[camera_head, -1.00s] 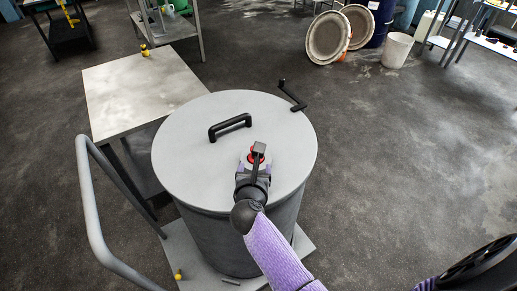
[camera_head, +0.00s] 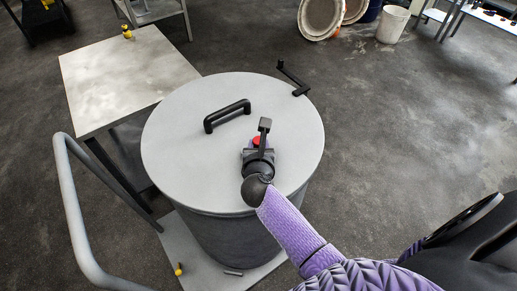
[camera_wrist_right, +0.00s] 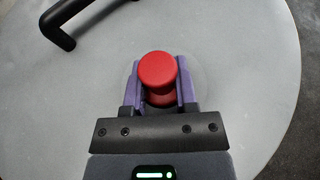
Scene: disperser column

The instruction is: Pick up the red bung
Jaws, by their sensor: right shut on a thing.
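The red bung (camera_head: 257,141) is over the grey lid (camera_head: 180,150) of a large drum, near the lid's front right. In the right wrist view the bung (camera_wrist_right: 157,70) shows a round red top and a narrower neck between two purple finger pads. My right gripper (camera_head: 258,147) is shut on it; the fingers (camera_wrist_right: 160,88) are on both sides of the bung. I cannot tell whether the bung is clear of the lid. A pale ring on the lid shows partly behind the fingers. My left gripper is not in view.
A black handle (camera_head: 227,115) stands on the lid, and a black crank (camera_head: 292,78) is at its far right edge. A grey table (camera_head: 125,75) is at the left, with a grey rail (camera_head: 75,210) in front. The floor to the right is open.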

